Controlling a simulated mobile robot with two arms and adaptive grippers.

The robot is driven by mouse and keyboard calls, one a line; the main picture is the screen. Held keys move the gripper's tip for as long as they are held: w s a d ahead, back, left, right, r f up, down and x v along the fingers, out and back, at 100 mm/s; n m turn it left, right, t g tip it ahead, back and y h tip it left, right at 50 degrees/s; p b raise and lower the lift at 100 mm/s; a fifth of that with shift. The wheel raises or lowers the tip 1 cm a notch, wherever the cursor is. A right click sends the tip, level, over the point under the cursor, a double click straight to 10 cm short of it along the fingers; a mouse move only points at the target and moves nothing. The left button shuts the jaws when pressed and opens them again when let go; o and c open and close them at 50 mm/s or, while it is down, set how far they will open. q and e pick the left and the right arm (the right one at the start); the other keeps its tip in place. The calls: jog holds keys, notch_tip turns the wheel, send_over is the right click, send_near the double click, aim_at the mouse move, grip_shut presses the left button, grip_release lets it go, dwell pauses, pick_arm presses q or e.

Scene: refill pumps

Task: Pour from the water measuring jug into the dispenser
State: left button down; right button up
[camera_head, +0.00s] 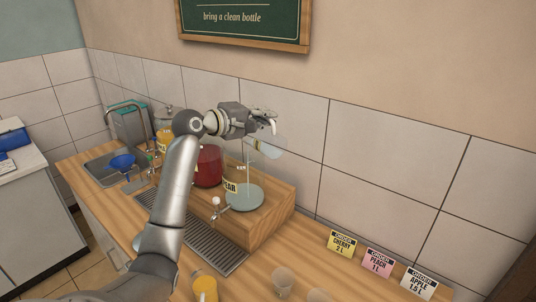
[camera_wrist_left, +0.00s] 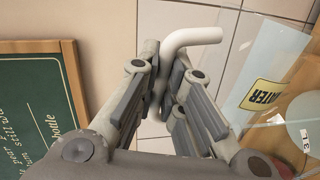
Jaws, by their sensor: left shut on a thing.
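My left gripper (camera_head: 262,121) is shut on the white handle of the clear water jug (camera_head: 266,147). In the left wrist view the gripper (camera_wrist_left: 165,85) closes around that handle (camera_wrist_left: 192,37), and the jug (camera_wrist_left: 262,72) shows its yellow WATER label. The jug is tilted, its mouth toward the lower left, above the clear dispenser (camera_head: 243,198) labelled PEAR. A thin pale line runs down from near the mouth into the dispenser, like a stream. Pale liquid lies in the dispenser's bottom. Its tap is at the front. My right gripper is not in view.
A red-filled dispenser (camera_head: 208,167) stands left of the pear one on the wooden riser (camera_head: 265,222). A drip grate (camera_head: 205,245) lies in front. An orange jug (camera_head: 205,288) and clear vessels (camera_head: 282,280) stand near the front. Order cards (camera_head: 342,243) stand at the right.

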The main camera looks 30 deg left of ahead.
pick_arm(q)
jog(key=shift+a+r, duration=0.15)
jog(key=shift+r, duration=0.05)
jog(key=shift+a+n, duration=0.2)
jog(key=shift+n, duration=0.1)
jog(key=shift+w+r, duration=0.1)
dwell(0.3)
jog(key=shift+a+r, duration=0.1)
jog(key=shift+a, duration=0.05)
jog(key=shift+a, duration=0.1)
jog(key=shift+w+a+r+n+h, duration=0.1)
jog(key=shift+a+r+n+h, duration=0.1)
jog(key=shift+a+n, duration=0.2)
jog(key=shift+w+a+r+n+h, duration=0.1)
jog(key=shift+a+r+n+h, duration=0.1)
jog(key=shift+a+n, duration=0.15)
jog(key=shift+a+n, duration=0.15)
jog(key=shift+n, duration=0.1)
